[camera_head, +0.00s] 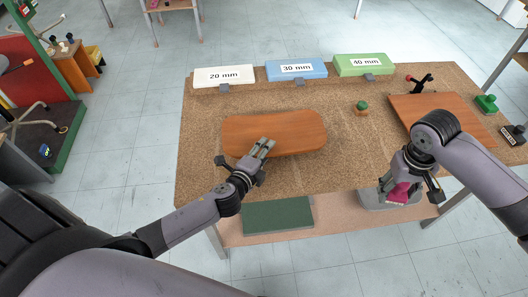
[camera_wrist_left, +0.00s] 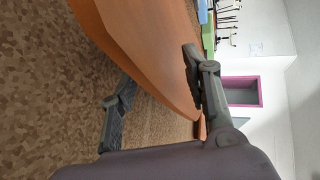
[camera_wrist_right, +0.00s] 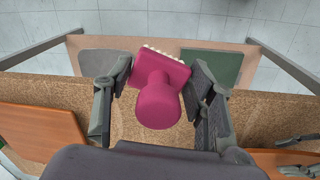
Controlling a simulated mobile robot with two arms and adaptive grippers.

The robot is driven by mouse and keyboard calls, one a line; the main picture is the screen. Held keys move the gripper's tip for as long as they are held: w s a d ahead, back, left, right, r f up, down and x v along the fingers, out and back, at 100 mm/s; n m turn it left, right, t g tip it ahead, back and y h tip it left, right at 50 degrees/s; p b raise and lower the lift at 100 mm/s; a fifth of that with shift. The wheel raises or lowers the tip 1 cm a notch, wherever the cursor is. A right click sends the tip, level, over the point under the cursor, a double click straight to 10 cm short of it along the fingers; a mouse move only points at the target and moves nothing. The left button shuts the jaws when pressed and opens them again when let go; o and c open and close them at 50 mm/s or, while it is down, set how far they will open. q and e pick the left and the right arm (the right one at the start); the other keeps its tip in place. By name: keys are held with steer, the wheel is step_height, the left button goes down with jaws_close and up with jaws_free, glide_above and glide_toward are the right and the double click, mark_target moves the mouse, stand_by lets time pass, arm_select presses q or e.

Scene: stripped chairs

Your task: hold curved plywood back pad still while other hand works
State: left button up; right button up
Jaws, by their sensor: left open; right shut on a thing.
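The curved plywood back pad (camera_head: 285,130) is an orange-brown board on the cork-topped bench. My left gripper (camera_head: 263,148) is at the pad's front edge, open. In the left wrist view the pad (camera_wrist_left: 150,45) reaches between its two spread fingers (camera_wrist_left: 158,85); I cannot tell whether either finger touches it. My right gripper (camera_head: 402,184) is shut on a magenta knobbed tool (camera_head: 399,192) near the bench's front right edge. In the right wrist view the tool (camera_wrist_right: 158,100) sits between the fingers (camera_wrist_right: 160,88), with pale nubs along its square base.
White 20 mm (camera_head: 224,76), blue 30 mm (camera_head: 297,69) and green 40 mm (camera_head: 364,65) boxes line the bench's back. A green-topped knob (camera_head: 361,106) stands right of the pad. A flat orange-brown board (camera_head: 405,108) lies further right. A dark green panel (camera_head: 278,215) lies on the lower shelf.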

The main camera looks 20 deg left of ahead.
arm_select(q)
jaws_close()
steer(key=shift+f, duration=0.1)
stand_by(0.6)
